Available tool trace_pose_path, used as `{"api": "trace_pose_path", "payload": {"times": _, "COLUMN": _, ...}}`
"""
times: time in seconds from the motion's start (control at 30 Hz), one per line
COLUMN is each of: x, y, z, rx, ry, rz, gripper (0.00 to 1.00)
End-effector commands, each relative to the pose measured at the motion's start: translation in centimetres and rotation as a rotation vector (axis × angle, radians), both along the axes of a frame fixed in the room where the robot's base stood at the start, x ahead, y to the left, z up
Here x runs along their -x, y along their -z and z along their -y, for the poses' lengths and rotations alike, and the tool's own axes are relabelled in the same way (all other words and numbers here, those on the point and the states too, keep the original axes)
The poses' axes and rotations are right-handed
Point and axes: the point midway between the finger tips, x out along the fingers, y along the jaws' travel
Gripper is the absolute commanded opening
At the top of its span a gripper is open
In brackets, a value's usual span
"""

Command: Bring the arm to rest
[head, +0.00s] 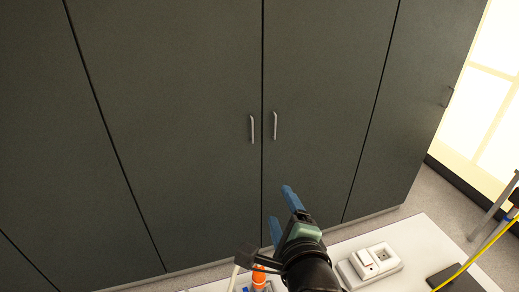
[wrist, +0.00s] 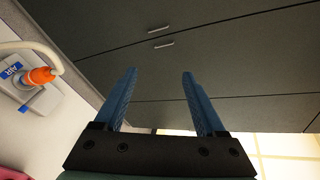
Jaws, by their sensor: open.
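The gripper is open and empty. Only the last part of my arm shows; the rest is out of view.
A white socket box (head: 368,262) sits on the worktop right of my arm. An orange air fitting (wrist: 42,75) with a pale hose is at left in the wrist view. A yellow cable (head: 478,254) runs at the right. Grey floor (head: 455,202) lies between worktop and cabinet.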

Motion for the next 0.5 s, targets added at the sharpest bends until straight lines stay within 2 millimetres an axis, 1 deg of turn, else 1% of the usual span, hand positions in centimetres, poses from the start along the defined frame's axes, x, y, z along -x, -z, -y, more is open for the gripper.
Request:
{"api": "trace_pose_path", "payload": {"times": 0.03, "x": -0.6, "y": -2.9, "z": -0.3, "rx": 0.147, "ry": -0.021, "rz": 0.108, "gripper": 0.72}}
{"api": "trace_pose_path", "payload": {"times": 0.07, "x": -0.8, "y": -4.7, "z": -0.5, "rx": 0.237, "ry": -0.029, "rz": 0.167, "gripper": 0.72}}
{"api": "trace_pose_path", "payload": {"times": 0.1, "x": -0.9, "y": -7.1, "z": -0.7, "rx": 0.36, "ry": -0.033, "rz": 0.243, "gripper": 0.72}}
{"api": "trace_pose_path", "payload": {"times": 0.17, "x": -0.8, "y": -10.7, "z": -1.0, "rx": 0.545, "ry": -0.027, "rz": 0.354, "gripper": 0.72}}
{"api": "trace_pose_path", "payload": {"times": 0.2, "x": -0.4, "y": -13.1, "z": -1.2, "rx": 0.668, "ry": -0.014, "rz": 0.425, "gripper": 0.72}}
{"api": "trace_pose_path", "payload": {"times": 0.23, "x": -0.1, "y": -14.9, "z": -1.5, "rx": 0.761, "ry": 0.001, "rz": 0.476, "gripper": 0.72}}
{"api": "trace_pose_path", "payload": {"times": 0.27, "x": 0.4, "y": -16.7, "z": -1.6, "rx": 0.854, "ry": 0.02, "rz": 0.525, "gripper": 0.72}}
{"api": "trace_pose_path", "payload": {"times": 0.3, "x": 1.2, "y": -19.0, "z": -1.9, "rx": 0.977, "ry": 0.051, "rz": 0.588, "gripper": 0.72}}
{"api": "trace_pose_path", "payload": {"times": 0.33, "x": 1.9, "y": -20.7, "z": -2.1, "rx": 1.067, "ry": 0.079, "rz": 0.631, "gripper": 0.72}}
{"api": "trace_pose_path", "payload": {"times": 0.4, "x": 3.8, "y": -24.4, "z": -2.6, "rx": 1.278, "ry": 0.161, "rz": 0.721, "gripper": 0.72}}
{"api": "trace_pose_path", "payload": {"times": 0.47, "x": 5.7, "y": -27.2, "z": -3.0, "rx": 1.44, "ry": 0.244, "rz": 0.78, "gripper": 0.72}}
{"api": "trace_pose_path", "payload": {"times": 0.5, "x": 7.0, "y": -28.8, "z": -3.2, "rx": 1.539, "ry": 0.299, "rz": 0.808, "gripper": 0.72}}
